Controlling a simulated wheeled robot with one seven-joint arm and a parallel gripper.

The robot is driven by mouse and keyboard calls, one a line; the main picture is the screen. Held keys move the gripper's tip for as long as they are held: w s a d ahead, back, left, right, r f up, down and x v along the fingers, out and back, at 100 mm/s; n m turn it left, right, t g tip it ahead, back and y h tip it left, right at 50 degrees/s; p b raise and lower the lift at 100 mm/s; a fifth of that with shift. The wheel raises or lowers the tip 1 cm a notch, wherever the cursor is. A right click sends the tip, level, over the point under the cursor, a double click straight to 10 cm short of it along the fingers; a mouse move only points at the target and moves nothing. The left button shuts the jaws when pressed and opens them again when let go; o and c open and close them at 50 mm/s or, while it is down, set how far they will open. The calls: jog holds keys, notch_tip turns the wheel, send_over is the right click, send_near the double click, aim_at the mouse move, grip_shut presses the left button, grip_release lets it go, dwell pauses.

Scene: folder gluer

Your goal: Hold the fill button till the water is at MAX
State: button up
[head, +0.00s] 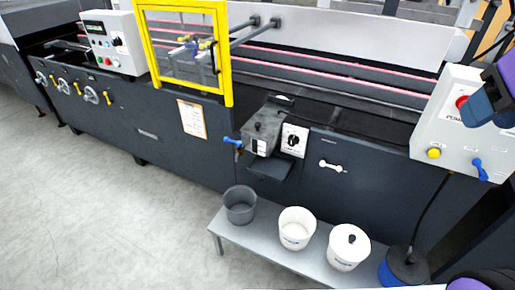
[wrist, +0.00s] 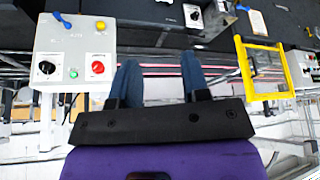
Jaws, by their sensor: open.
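My gripper (wrist: 158,72) is open and empty, its two blue fingers apart in the wrist view. A light grey control box (head: 455,125) stands at the right of the machine in the head view, with a yellow button (head: 434,152), a red knob (head: 462,102) and a blue lever (head: 480,168). The box also shows left of my fingers in the wrist view (wrist: 52,52), apart from them, with the yellow button (wrist: 100,25) at its top edge. I cannot read which button is marked fill. No water level or MAX mark can be made out.
A blue and black container (head: 405,267) is at lower right. A yellow-framed guard (head: 188,50) stands on the machine. The floor at left is clear.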

grip_shut()
dwell(1.4)
